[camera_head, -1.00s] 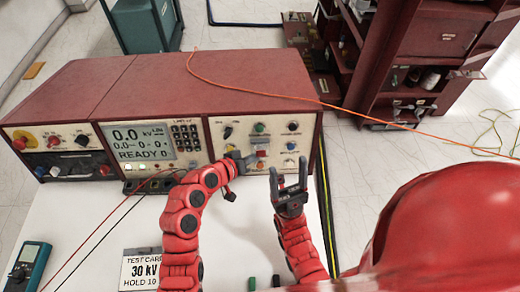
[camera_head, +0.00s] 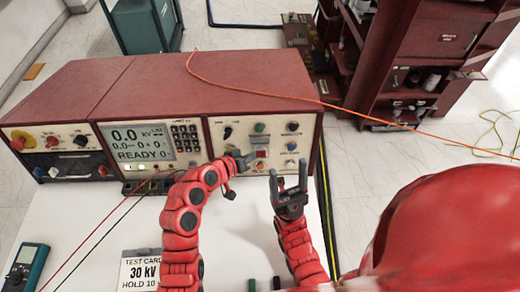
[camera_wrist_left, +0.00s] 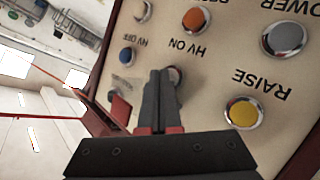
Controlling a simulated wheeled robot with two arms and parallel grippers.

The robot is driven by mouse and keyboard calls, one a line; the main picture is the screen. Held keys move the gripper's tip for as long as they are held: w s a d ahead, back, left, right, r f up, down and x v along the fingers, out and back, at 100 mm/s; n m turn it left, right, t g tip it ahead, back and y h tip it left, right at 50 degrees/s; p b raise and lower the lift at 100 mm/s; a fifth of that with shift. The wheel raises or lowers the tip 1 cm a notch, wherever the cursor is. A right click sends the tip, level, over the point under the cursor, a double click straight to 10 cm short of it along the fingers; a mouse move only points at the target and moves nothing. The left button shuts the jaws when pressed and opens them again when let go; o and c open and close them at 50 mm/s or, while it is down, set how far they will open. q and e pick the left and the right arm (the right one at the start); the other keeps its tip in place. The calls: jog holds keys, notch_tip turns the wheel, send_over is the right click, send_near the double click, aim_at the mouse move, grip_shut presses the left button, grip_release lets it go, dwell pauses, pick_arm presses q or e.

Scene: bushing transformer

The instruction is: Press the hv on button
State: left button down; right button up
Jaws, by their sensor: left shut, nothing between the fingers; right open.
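The HV ON label shows upside down in the left wrist view. The round button nearest below it, the HV ON button (camera_wrist_left: 176,73), is partly hidden behind my left fingertips. My left gripper (camera_wrist_left: 160,78) is shut and empty, with its tips at or just in front of that button; I cannot tell whether they touch. In the head view, my left gripper (camera_head: 244,160) is at the right control panel (camera_head: 225,150) of the red console, beside a red square (camera_head: 261,153). My right gripper (camera_head: 289,182) is open and empty, upright in front of the console's right end.
An orange cable (camera_head: 240,89) crosses the console top. A test card (camera_head: 140,270) and a meter (camera_head: 27,265) lie on the white table.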

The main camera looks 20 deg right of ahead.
pick_arm(q)
jog(key=shift+w, duration=0.15)
jog(key=shift+s, duration=0.2)
dwell(0.3)
jog(key=shift+s+a+r, duration=0.1)
jog(key=shift+s+a, duration=0.15)
jog(key=shift+s, duration=0.4)
jog(key=shift+s, duration=0.1)
jog(key=s, duration=0.1)
jog(key=s+a, duration=0.1)
jog(key=s, duration=0.1)
jog(key=s+r, duration=0.1)
jog(key=shift+s+a+r+p, duration=0.15)
jog(key=shift+s+p, duration=0.1)
jog(key=shift+p, duration=0.15)
dwell(1.0)
